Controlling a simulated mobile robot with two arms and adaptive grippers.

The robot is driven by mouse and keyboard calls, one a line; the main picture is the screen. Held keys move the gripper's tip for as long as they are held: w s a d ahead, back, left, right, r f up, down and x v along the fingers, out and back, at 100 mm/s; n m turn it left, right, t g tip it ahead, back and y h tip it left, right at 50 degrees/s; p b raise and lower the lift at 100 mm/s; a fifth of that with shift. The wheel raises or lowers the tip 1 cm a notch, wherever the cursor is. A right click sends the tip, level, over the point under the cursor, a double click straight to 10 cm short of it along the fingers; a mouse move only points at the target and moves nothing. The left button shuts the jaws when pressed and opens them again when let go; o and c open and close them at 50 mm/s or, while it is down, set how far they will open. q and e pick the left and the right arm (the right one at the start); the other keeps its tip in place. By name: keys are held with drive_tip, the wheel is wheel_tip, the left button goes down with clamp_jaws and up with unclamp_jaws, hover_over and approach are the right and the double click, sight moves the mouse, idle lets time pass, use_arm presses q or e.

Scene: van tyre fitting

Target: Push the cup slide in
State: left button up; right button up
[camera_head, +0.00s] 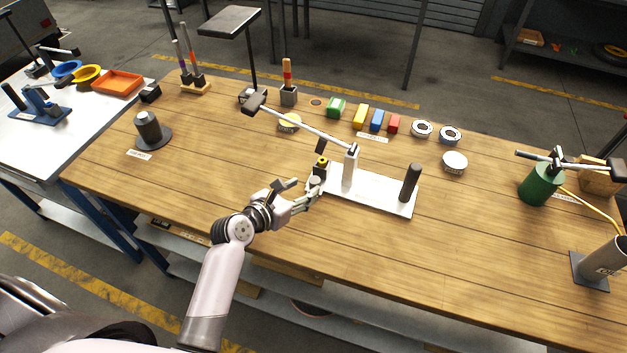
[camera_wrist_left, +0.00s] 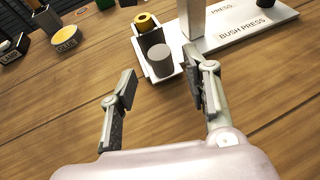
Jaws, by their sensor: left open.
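The bush press has a white base plate (camera_head: 385,192) with a post (camera_head: 350,170) and a long lever (camera_head: 305,127) reaching up to the left. At its left end is the cup slide (camera_head: 314,190), a small light tray sticking out from the press. In the left wrist view the slide (camera_wrist_left: 146,68) carries a grey cylindrical cup (camera_wrist_left: 159,62) with a yellow ring-shaped bush (camera_wrist_left: 145,22) behind it. My left gripper (camera_head: 305,190) is open beside the slide's outer end. My right gripper is out of view.
A black upright handle (camera_head: 410,182) stands at the plate's right end. A dark post on a round base (camera_head: 152,132) stands at the left. Coloured blocks (camera_head: 376,120) and round tins (camera_head: 455,162) line the back. The wooden bench front (camera_head: 370,250) is clear.

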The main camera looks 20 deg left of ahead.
sight(311, 184)
use_arm(q)
drive_tip(key=x, duration=0.6)
drive_tip(key=shift+w, duration=0.1)
clamp_jaws()
idle(0.4)
